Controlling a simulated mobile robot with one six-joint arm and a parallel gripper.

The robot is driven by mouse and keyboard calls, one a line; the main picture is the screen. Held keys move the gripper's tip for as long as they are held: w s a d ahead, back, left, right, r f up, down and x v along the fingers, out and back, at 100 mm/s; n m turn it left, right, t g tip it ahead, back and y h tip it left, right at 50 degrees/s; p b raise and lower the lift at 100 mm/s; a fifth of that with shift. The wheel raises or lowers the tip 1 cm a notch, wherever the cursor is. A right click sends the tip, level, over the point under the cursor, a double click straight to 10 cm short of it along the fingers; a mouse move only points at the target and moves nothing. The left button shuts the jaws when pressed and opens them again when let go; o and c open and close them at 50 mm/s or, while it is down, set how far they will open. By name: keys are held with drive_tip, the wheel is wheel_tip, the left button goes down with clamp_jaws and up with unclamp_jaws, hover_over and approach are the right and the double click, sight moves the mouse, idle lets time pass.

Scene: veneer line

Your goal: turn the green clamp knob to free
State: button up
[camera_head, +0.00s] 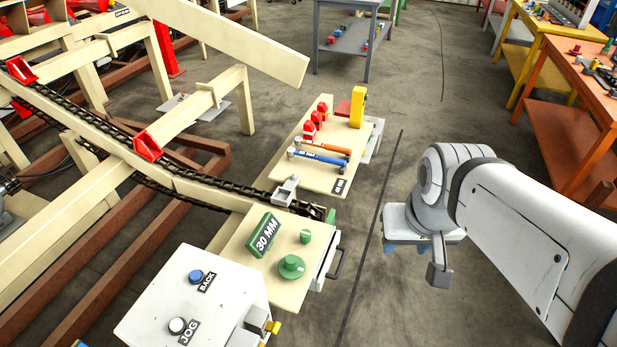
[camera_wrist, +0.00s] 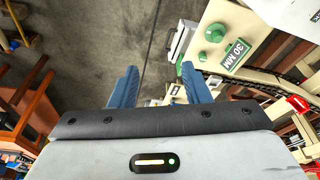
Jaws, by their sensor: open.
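The green clamp knob (camera_head: 291,267) is a round knob on a flat base, with a small pale mark, on a cream board (camera_head: 265,277) beside the green "30 MM" sign (camera_head: 264,235). A smaller green cylinder (camera_head: 305,237) stands behind it. In the wrist view the knob (camera_wrist: 214,32) is at upper right, beyond the right finger. My gripper (camera_head: 408,249) hangs over the floor to the right of the board, well apart from the knob. Its blue fingers (camera_wrist: 160,86) are spread with nothing between them. Which setting the knob's mark indicates cannot be told.
A white box with a blue BACK button (camera_head: 195,277) and a white JOG button (camera_head: 177,325) stands in front. A dark handle (camera_head: 336,262) juts from the board's right side. Floor (camera_head: 385,300) is clear between.

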drive_tip(key=shift+o, duration=0.6)
drive_tip(key=shift+w+a, duration=0.15)
drive_tip(key=shift+w, duration=0.3)
drive_tip(key=shift+o, duration=0.7)
drive_tip(key=shift+m, duration=0.3)
drive_tip(key=w, duration=0.4)
drive_tip(key=shift+w, duration=0.2)
drive_tip(key=m+g+b, duration=0.2)
drive_tip(key=m+g, duration=0.1)
drive_tip(key=m, duration=0.3)
hover_over(306, 232)
wheel_tip(306, 232, down, 36)
drive_tip(key=shift+r, duration=0.15)
wheel_tip(306, 232, down, 8)
drive_tip(key=shift+r+p, duration=0.1)
drive_tip(key=shift+p, duration=0.4)
